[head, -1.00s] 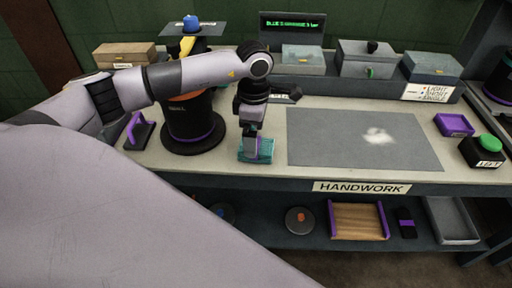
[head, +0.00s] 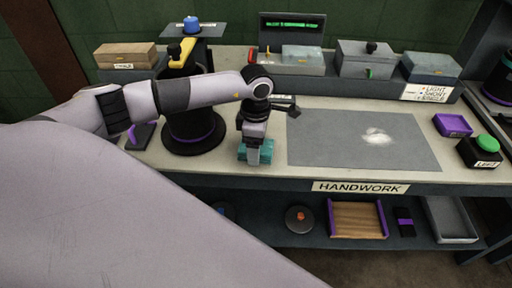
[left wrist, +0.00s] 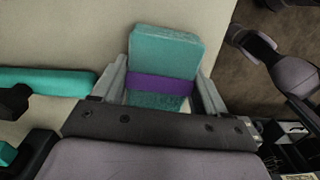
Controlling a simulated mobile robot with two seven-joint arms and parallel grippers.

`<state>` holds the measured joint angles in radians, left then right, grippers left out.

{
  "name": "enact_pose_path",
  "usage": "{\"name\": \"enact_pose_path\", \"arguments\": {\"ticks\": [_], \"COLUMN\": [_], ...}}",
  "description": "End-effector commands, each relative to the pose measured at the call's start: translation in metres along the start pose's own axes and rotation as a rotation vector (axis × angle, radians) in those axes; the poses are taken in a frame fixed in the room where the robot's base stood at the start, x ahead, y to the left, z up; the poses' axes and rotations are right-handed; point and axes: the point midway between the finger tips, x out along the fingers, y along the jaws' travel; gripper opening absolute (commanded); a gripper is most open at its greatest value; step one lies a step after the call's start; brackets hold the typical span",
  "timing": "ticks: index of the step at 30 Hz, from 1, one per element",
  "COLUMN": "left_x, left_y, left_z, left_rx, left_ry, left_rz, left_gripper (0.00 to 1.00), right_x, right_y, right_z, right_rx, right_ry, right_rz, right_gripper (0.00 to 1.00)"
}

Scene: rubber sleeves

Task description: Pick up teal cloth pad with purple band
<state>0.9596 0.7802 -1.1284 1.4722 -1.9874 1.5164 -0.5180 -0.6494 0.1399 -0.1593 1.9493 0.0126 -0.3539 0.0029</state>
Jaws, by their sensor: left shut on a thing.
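The teal cloth pad (left wrist: 167,50) with its purple band (left wrist: 160,84) sits between the two fingers of my left gripper (left wrist: 163,92) in the left wrist view. The fingers are shut on its sides at the band. In the head view the left gripper (head: 254,152) points down at the front edge of the bench, and the teal pad (head: 266,150) shows around the fingertips. The head view does not settle whether the pad touches the bench top. My right gripper is in neither view.
A grey mat (head: 350,140) with a white powdery patch lies right of the gripper. A black round machine (head: 192,130) stands close on the left. Lidded boxes (head: 364,60) line the back.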

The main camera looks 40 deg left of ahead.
Motion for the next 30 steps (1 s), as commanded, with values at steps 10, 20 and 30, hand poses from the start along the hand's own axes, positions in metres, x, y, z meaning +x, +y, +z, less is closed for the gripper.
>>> {"name": "enact_pose_path", "arguments": {"ticks": [10,20,30], "left_x": [-0.023,-0.109,-0.184], "left_y": [0.001,0.002,0.001], "left_z": [0.0,0.001,0.0], "left_rx": [0.0,0.0,-0.001], "left_ry": [-0.002,-0.004,-0.001], "left_rz": [0.004,0.008,0.003], "left_gripper": [0.43,0.43,0.43], "right_x": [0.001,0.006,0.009], "right_y": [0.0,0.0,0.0], "right_z": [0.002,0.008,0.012], "right_rx": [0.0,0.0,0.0], "right_ry": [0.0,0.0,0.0], "right_rz": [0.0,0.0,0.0], "right_gripper": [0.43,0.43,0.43]}}
